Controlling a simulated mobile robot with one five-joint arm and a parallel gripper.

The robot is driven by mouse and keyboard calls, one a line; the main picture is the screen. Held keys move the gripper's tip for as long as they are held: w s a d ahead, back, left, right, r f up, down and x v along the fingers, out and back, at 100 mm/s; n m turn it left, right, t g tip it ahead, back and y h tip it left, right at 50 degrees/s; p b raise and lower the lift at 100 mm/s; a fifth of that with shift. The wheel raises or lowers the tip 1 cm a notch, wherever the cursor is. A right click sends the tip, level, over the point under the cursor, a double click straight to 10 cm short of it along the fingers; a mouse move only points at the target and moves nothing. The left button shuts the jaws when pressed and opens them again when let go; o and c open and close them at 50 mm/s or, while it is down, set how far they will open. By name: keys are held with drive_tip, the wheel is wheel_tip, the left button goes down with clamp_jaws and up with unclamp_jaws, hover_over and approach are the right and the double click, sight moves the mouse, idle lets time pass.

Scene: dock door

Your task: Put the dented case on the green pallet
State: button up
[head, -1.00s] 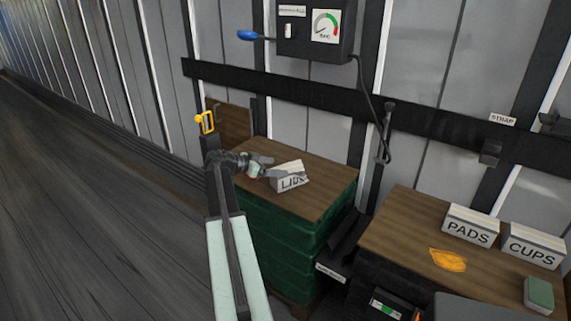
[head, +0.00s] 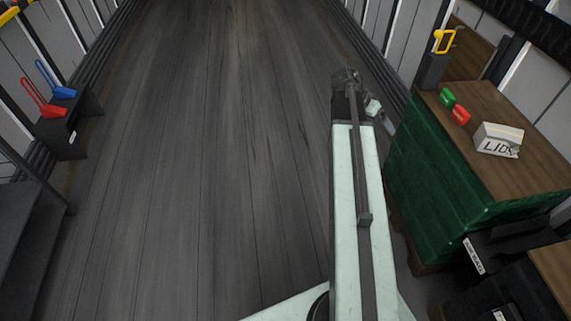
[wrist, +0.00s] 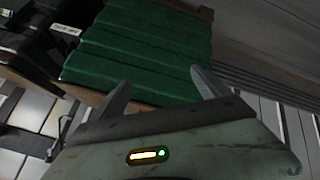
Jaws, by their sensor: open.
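The white case lettered LIDS (head: 497,137) lies on the brown wooden top (head: 525,174) of the green pallet stack (head: 428,185) at the right of the head view. Its right front corner looks crumpled. My gripper (head: 381,114) is off the left side of the stack, apart from the case. In the wrist view my gripper (wrist: 163,90) has its fingers spread with nothing between them. The stack's green side (wrist: 145,50) shows beyond the fingers. The case is not visible in the wrist view.
A small green block (head: 447,97) and a red block (head: 461,114) lie on the wooden top behind the case. A yellow handle (head: 445,40) stands at its far corner. Red (head: 42,102) and blue levers (head: 56,84) stand at the left wall. The middle floor (head: 220,160) is clear.

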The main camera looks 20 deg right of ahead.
drive_tip(key=a+f+n+y, duration=0.1)
drive_tip(key=a+n, duration=0.4)
drive_tip(key=a, duration=0.9)
drive_tip(key=w+a+f+n+t+y, duration=0.1)
drive_tip(key=a+n+y, duration=0.3)
drive_tip(key=a, duration=1.1)
drive_tip(key=a+f+n+t+y, duration=0.1)
drive_tip(key=a+n, duration=0.5)
drive_tip(key=a, duration=0.9)
wheel_tip(320, 180, down, 2)
drive_tip(key=shift+w+a+f+y, duration=0.2)
drive_tip(key=shift+w+y, duration=0.2)
drive_tip(key=shift+y, duration=0.3)
